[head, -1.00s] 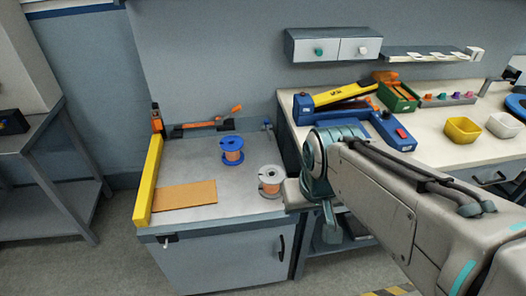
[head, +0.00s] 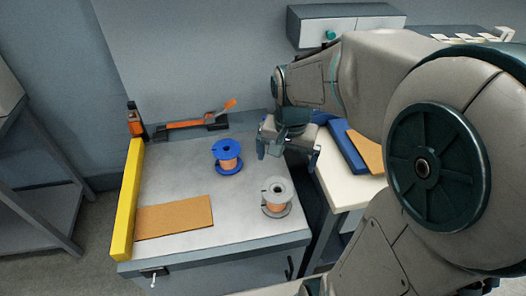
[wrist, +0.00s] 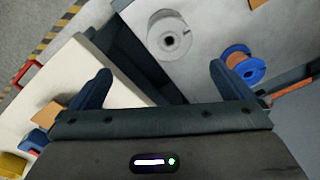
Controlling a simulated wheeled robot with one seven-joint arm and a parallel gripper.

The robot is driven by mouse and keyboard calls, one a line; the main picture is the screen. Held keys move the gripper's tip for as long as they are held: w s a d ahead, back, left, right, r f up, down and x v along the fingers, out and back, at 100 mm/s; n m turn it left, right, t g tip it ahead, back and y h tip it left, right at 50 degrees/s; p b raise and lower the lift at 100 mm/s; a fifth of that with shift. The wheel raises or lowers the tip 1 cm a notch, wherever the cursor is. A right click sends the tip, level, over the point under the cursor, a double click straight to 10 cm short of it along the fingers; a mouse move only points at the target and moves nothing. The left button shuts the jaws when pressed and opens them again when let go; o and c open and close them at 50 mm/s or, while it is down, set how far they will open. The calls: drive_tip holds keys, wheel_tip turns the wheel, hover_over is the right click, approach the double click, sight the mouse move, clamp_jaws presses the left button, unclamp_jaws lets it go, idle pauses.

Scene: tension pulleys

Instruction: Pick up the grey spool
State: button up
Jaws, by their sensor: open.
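The grey spool (head: 277,197), wound with copper-coloured wire, stands upright near the right front edge of the grey cabinet top (head: 240,222). In the wrist view the grey spool (wrist: 169,36) shows from above, beyond and between the fingertips. A blue spool (head: 228,156) with similar wire stands behind it to the left; it also shows in the wrist view (wrist: 243,65).
An orange-brown board (head: 174,217) lies at the front left, beside a yellow bar (head: 127,200) along the left edge. An orange and black tool (head: 193,125) lies at the back. A white-topped bench (head: 343,188) stands right, across a dark gap.

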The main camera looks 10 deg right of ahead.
drive_tip(key=w+f+m+g+b, duration=0.1)
drive_tip(key=w+f+m, duration=0.2)
drive_tip(key=w+f, duration=0.25)
drive_tip(key=b, duration=0.1)
hover_over(277, 189)
wheel_tip(277, 189, down, 9)
drive_tip(key=shift+s+a+f, duration=0.1)
drive_tip(key=shift+s+f, duration=0.1)
drive_tip(key=shift+f, duration=0.65)
drive_tip(key=shift+s+d+f, duration=0.1)
drive_tip(key=shift+s+f, duration=0.05)
drive_tip(key=shift+f, duration=0.65)
drive_tip(key=shift+s+a+f, duration=0.1)
drive_tip(key=shift+s+f, duration=0.1)
drive_tip(key=shift+f, duration=0.65)
drive_tip(key=shift+r, duration=0.1)
drive_tip(key=c, duration=1.3)
